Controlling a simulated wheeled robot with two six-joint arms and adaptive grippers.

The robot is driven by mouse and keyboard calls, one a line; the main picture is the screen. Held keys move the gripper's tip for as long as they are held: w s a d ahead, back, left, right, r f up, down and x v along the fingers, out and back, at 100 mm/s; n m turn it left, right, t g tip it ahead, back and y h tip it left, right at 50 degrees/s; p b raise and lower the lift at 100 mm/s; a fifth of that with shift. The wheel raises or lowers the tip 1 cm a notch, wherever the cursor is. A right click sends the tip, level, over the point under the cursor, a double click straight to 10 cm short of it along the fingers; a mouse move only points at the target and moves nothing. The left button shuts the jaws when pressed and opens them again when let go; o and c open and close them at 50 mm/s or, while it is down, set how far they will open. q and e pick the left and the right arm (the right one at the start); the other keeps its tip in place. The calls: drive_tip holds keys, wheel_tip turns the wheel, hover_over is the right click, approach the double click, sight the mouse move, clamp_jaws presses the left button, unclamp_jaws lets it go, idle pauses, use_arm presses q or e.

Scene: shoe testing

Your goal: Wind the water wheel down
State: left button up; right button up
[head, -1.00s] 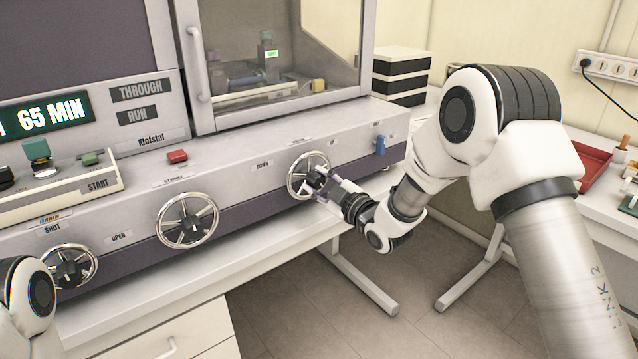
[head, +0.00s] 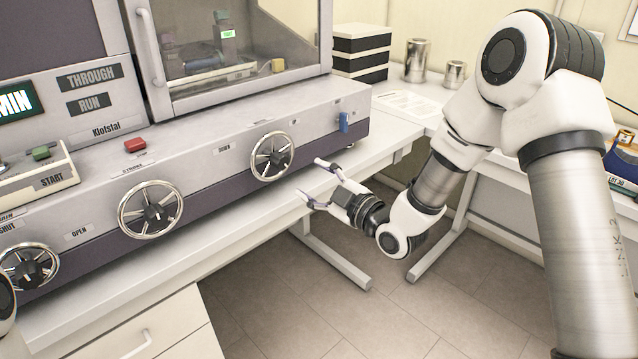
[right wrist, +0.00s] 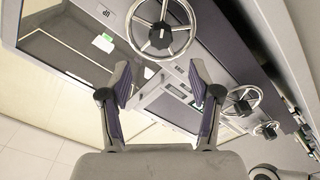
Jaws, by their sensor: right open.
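The right-hand spoked handwheel (head: 272,157) is on the machine's front, with a small label to its left that seems to read DOWN. I take it as the water wheel. Its chrome rim and dark hub show uncovered. It also shows at the top of the right wrist view (right wrist: 162,30), beside a label reading UP. My right gripper (head: 312,180) is open and empty, to the right of the wheel and apart from it. In the right wrist view its two fingers (right wrist: 162,82) are spread, with nothing between them. My left gripper is out of view.
Two more handwheels, a middle one (head: 150,209) and a left one (head: 28,268), are on the same front. A red button (head: 135,145) and a blue switch (head: 344,122) are on the machine. Black and white boxes (head: 360,52) stand behind. Open floor lies below the gripper.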

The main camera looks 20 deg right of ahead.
sight(285, 162)
drive_tip(key=shift+s+d, duration=0.2)
drive_tip(key=shift+s, duration=0.5)
drive_tip(key=w+a+m, duration=0.1)
drive_tip(key=w+m, duration=0.3)
drive_tip(key=m, duration=0.2)
drive_tip(key=w+a+m, duration=0.1)
drive_tip(key=w+m, duration=0.3)
drive_tip(key=m, duration=0.2)
drive_tip(key=w+a+m+b, duration=0.1)
drive_tip(key=w+a+m, duration=0.1)
drive_tip(key=w+m, duration=0.2)
drive_tip(key=shift+m, duration=1)
drive_tip(key=shift+s, duration=0.15)
drive_tip(key=c, duration=1.1)
